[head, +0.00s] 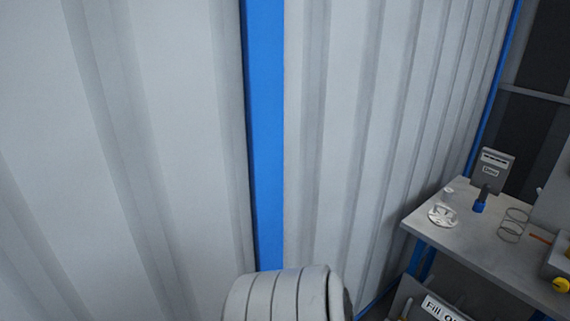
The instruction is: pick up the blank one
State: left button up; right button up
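Neither of my grippers is in view. On the grey workbench (470,254) at the right, a small pale round piece (442,216) lies near the left end. A clear or wire-like cylinder (513,225) stands farther right. A dark piece with a blue end (480,202) sits near the back edge. These things are small, and I cannot tell which of them, if any, is the blank one.
A pale corrugated wall (180,150) with a blue post (265,130) fills the left and middle. A grey labelled box (493,166) stands at the bench's back. A "Fill" sign (440,309) shows below the bench. A yellow knob (561,285) is at the right edge.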

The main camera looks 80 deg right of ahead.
aim_at(446, 218)
jog(key=l+z, duration=0.75)
jog(key=l, duration=0.25)
jog(key=l+z, duration=0.4)
jog(key=i+l+z, duration=0.15)
jog(key=l+z, duration=0.25)
jog(key=l, duration=0.15)
